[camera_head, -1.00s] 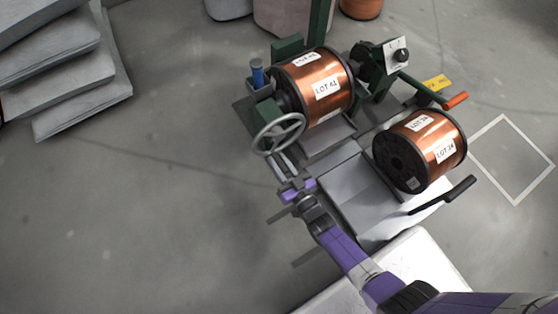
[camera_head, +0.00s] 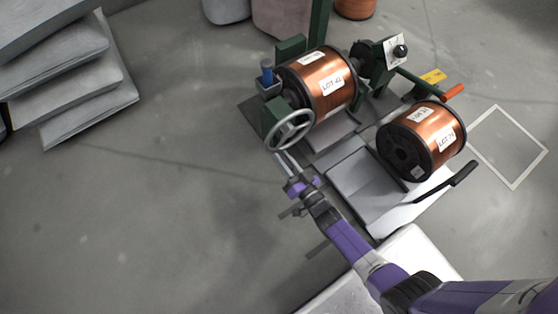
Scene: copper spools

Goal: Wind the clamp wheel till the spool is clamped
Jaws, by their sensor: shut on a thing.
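The clamp wheel (camera_head: 290,131) is a grey spoked handwheel at the near left of a green winding stand (camera_head: 318,22). A copper spool (camera_head: 335,97) with dark flanges and a white lot label sits in the stand behind the wheel. My gripper (camera_head: 282,159), on a purple and grey arm, reaches in from below. Its fingers are together at the lower rim of the wheel, shut on it. The exact contact is small and hard to see. Whether the spool's far flange touches its support is not clear from here.
A second copper spool (camera_head: 433,136) rests on a grey cradle (camera_head: 365,190) to the right, near a black handle (camera_head: 445,188). An orange-gripped lever (camera_head: 452,91) sticks out at right. Grey sacks (camera_head: 75,85) are stacked at left. The floor between is clear.

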